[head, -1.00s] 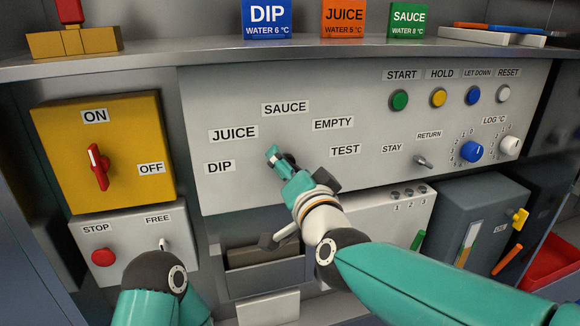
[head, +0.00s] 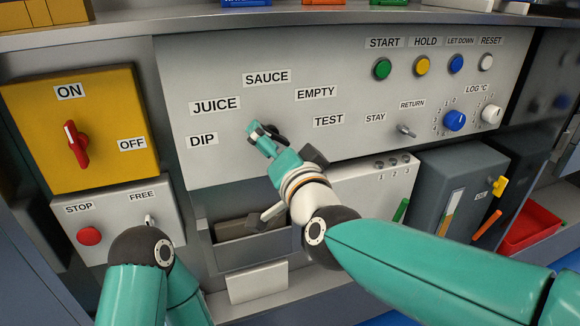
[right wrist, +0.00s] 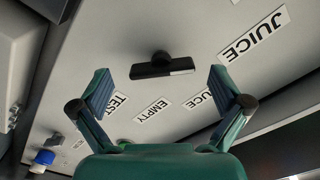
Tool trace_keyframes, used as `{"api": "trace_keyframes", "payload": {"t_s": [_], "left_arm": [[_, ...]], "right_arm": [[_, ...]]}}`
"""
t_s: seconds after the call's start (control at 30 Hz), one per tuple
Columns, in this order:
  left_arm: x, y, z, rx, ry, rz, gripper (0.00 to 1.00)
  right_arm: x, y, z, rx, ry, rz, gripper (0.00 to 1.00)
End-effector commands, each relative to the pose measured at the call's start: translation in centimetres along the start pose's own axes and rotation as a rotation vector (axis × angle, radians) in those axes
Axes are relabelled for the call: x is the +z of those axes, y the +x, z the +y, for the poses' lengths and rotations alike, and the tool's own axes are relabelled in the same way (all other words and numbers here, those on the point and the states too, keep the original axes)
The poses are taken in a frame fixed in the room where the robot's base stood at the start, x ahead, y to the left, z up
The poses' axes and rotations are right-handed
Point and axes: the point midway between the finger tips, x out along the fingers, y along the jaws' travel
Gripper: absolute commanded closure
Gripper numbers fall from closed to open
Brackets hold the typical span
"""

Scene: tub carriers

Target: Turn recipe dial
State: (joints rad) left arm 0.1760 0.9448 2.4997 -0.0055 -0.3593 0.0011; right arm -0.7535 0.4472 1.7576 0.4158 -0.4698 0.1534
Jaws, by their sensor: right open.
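The recipe dial (right wrist: 165,67) is a black bar knob on the pale panel, with a white mark at its right end in the right wrist view. That end points toward the side of the JUICE (right wrist: 253,33) and SAUCE labels; exactly which one, I cannot tell. My right gripper (right wrist: 160,77) is open, its two teal fingers apart on either side of the dial, not visibly touching it. In the head view my right gripper (head: 262,136) is at the dial and mostly hides it. My left arm shows at lower left, but its gripper is not visible.
The labels DIP, JUICE, SAUCE, EMPTY and TEST arc around the dial on the panel (head: 340,80). A yellow ON/OFF box (head: 105,100) and a STOP/FREE box (head: 108,205) stand at left. Buttons and a return lever (head: 406,130) are at right. An open bin (head: 265,248) lies below.

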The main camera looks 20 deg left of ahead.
Motion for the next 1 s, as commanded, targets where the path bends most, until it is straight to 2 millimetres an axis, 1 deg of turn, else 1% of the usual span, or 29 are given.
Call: {"api": "trace_keyframes", "payload": {"t_s": [0.3,0.4,0.5,0.6,0.7,1.0], "left_arm": [[0.0,0.0,0.0,0.000,0.000,0.000,0.60],[0.0,0.0,0.0,0.000,0.000,0.000,0.60],[0.0,0.0,0.0,0.000,0.000,0.000,0.60],[0.0,0.0,0.0,0.000,0.000,0.000,0.60],[0.0,0.0,0.0,0.000,0.000,0.000,0.60],[0.0,0.1,0.0,0.000,0.000,0.000,0.60]], "right_arm": [[0.1,-6.4,0.0,-0.001,0.000,-0.001,0.00],[0.1,-8.1,0.0,-0.002,-0.001,-0.002,0.00],[0.2,-9.3,0.0,-0.001,0.000,-0.002,0.00],[0.2,-10.1,0.1,0.000,0.000,-0.003,0.00],[0.2,-10.3,0.1,0.001,-0.001,-0.003,0.00],[0.2,-10.3,0.1,0.001,-0.005,-0.002,0.00]]}}
